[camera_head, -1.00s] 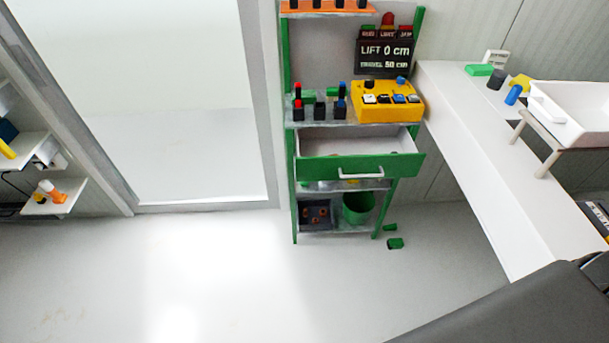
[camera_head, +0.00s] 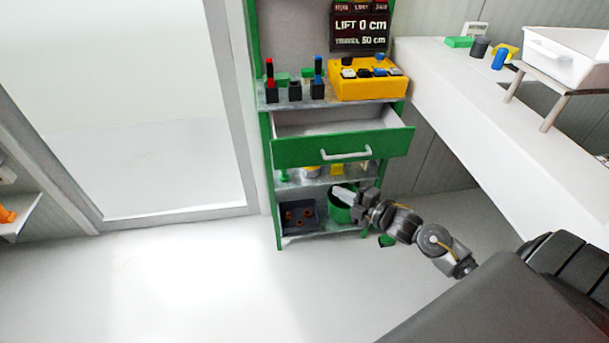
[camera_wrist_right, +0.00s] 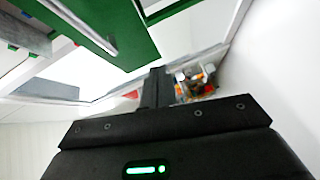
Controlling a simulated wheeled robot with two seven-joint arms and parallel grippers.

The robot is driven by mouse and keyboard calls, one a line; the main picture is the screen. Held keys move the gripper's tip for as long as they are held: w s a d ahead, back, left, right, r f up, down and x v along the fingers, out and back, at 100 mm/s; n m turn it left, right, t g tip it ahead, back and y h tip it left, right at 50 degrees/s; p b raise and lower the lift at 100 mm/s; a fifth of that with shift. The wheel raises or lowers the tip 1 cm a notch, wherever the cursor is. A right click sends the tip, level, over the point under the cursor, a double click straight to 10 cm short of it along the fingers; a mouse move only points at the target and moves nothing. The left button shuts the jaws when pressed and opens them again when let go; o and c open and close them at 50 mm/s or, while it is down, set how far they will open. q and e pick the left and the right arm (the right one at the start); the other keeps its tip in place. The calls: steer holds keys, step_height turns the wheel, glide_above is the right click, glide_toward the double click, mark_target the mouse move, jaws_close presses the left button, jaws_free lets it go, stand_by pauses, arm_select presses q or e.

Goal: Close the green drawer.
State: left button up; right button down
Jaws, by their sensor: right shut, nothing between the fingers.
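The green drawer (camera_head: 300,151) is pulled out from the green shelf unit, and its empty-looking inside shows from above. A white bar handle (camera_head: 346,154) is on its front. My right gripper (camera_head: 340,191) is shut and empty, below the drawer front and apart from the handle in the picture, in front of the green bin. In the right wrist view the green drawer front (camera_wrist_right: 135,45) crosses the upper left, beyond the dark closed fingers (camera_wrist_right: 156,88). My left gripper is not in view.
A yellow button box (camera_head: 368,88) and small joysticks stand on the shelf above the drawer. A dark tray (camera_head: 300,215) and green bin (camera_head: 340,212) stand on the bottom shelf. A white bench (camera_head: 480,130) runs along the right. The floor at front left is clear.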

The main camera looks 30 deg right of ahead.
step_height(320, 180, up, 6)
steer(key=a+n+y, duration=0.2)
steer(key=n, duration=0.1)
steer(key=x, duration=0.4)
steer(key=d+x, duration=0.1)
steer(key=x, duration=0.6)
steer(key=shift+w+p, duration=0.4)
steer(key=shift+w, duration=0.15)
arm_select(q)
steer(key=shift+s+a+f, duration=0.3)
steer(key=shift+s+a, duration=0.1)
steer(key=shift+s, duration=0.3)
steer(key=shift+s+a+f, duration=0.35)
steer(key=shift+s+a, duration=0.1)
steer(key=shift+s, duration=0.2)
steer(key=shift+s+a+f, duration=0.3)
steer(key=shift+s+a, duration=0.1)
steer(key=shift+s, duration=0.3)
arm_select(e)
steer(key=shift+w+d, duration=0.3)
steer(key=shift+w, duration=0.3)
